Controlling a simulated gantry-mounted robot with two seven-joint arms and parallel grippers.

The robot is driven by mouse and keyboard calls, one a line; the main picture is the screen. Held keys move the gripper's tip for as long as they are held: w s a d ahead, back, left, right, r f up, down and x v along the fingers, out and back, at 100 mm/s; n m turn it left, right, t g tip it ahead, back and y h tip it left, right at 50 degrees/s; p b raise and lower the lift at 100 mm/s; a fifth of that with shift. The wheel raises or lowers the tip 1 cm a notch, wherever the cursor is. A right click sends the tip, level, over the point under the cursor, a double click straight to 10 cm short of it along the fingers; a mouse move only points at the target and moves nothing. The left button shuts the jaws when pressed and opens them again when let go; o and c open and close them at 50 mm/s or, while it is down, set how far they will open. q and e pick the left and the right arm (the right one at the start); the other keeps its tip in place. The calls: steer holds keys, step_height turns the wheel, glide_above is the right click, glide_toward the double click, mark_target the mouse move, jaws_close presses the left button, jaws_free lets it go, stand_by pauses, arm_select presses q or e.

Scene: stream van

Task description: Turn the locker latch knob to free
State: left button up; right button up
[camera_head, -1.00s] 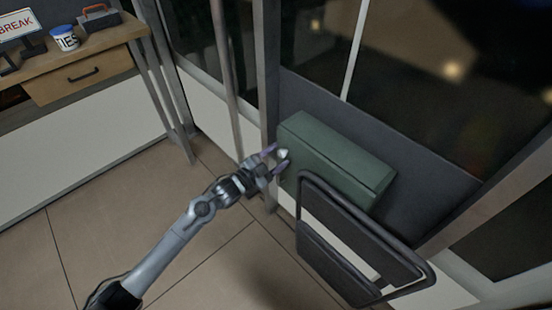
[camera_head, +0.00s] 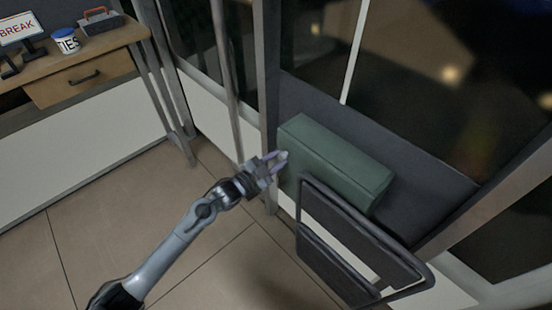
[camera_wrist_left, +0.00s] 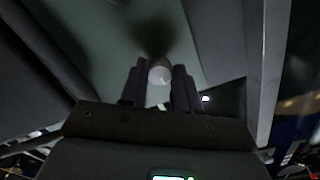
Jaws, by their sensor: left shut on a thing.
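The green locker (camera_head: 335,165) is mounted on the dark wall panel below the window. A small pale latch knob (camera_head: 283,155) sticks out of its left end. My left gripper (camera_head: 277,161) is at that end, its two purple fingers on either side of the knob. In the left wrist view the round whitish knob (camera_wrist_left: 160,75) sits between the fingertips of my left gripper (camera_wrist_left: 159,84), which are shut on it. The locker face (camera_wrist_left: 220,35) fills the area beyond. My right gripper does not show in these views.
A dark folding seat with a metal frame (camera_head: 365,245) stands just right of and below the locker. A vertical pole (camera_head: 228,80) rises left of it. A wooden desk (camera_head: 85,65) with a drawer is at upper left. The tiled floor is clear.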

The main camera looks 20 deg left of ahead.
arm_select(q)
steer(key=n+p, duration=0.4)
steer(key=p, duration=0.1)
steer(key=shift+r+n, duration=0.25)
steer(key=shift+n, duration=0.05)
steer(key=n+p, duration=0.2)
steer(key=p, duration=0.1)
steer(key=shift+n, duration=0.3)
steer(key=n+p, duration=0.3)
steer(key=n, duration=0.2)
steer(key=shift+d+f, duration=0.1)
steer(key=n+p, duration=0.1)
steer(key=n, duration=0.2)
steer(key=shift+p, duration=0.4)
steer(key=shift+f+n+p, duration=0.15)
steer(key=shift+n+p, duration=0.15)
steer(key=shift+n, duration=0.7)
steer(key=o, duration=1.1)
steer(key=shift+c, duration=0.2)
